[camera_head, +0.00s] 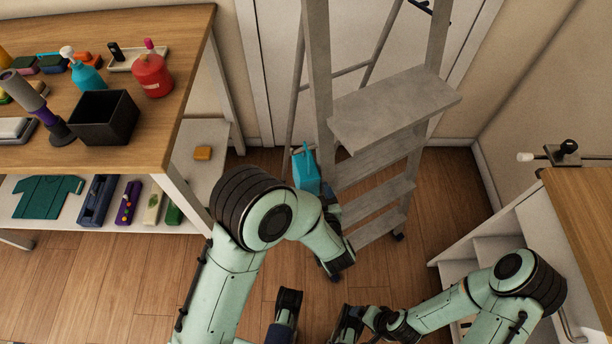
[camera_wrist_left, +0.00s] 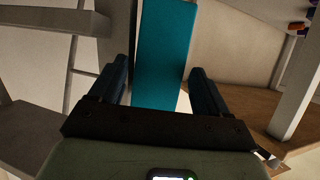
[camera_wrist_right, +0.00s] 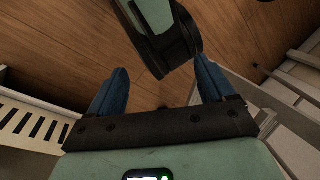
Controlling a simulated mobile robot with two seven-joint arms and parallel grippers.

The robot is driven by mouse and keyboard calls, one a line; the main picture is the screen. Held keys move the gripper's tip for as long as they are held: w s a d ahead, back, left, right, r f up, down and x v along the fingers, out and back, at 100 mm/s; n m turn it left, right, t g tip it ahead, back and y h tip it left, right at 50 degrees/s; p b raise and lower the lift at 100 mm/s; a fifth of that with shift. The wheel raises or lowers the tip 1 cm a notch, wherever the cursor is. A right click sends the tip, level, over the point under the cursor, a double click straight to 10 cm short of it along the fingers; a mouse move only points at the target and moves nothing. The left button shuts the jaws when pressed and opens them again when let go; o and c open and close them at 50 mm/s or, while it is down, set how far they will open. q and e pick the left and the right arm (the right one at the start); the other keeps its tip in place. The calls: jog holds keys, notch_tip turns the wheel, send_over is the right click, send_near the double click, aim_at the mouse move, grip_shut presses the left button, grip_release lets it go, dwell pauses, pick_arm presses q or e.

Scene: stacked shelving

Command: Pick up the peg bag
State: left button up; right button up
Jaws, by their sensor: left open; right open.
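The peg bag (camera_head: 306,170) is a teal, narrow bag hanging beside the grey stepladder, at the centre of the head view. In the left wrist view it shows as a tall teal panel (camera_wrist_left: 165,45) between the two fingers. My left gripper (camera_wrist_left: 158,66) is open, with a finger to either side of the bag in that view. Whether the fingers touch it I cannot tell. In the head view my left arm partly hides the bag's lower end. My right gripper (camera_wrist_right: 161,66) is open and empty, low over the floor and away from the bag.
The stepladder (camera_head: 390,105) stands close to the bag. A wooden table (camera_head: 170,50) with bottles and a black box (camera_head: 104,117) is at left, above a white lower shelf (camera_head: 60,213). A wood-topped unit (camera_head: 590,225) is at right. Part of my own body is close ahead of the right gripper.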

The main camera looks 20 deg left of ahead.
aim_at(309, 190)
pick_arm(q)
jog(key=b+x, duration=0.1)
jog(key=x, duration=0.3)
jog(key=shift+s+a, duration=0.15)
jog(key=shift+w+f, duration=0.2)
jog(key=shift+w, duration=0.15)
jog(key=c, duration=0.7)
jog(key=shift+r, duration=0.1)
jog(key=shift+c, duration=0.9)
jog(key=shift+r, duration=0.1)
pick_arm(e)
jog(key=shift+w+d+f+t, duration=0.15)
jog(key=shift+w+d+f, duration=0.05)
jog(key=shift+w+f, duration=0.2)
jog(key=shift+w+d+f+t, duration=0.15)
jog(key=shift+w+f, duration=0.15)
jog(key=shift+w, duration=0.15)
pick_arm(q)
jog(key=shift+d, duration=0.2)
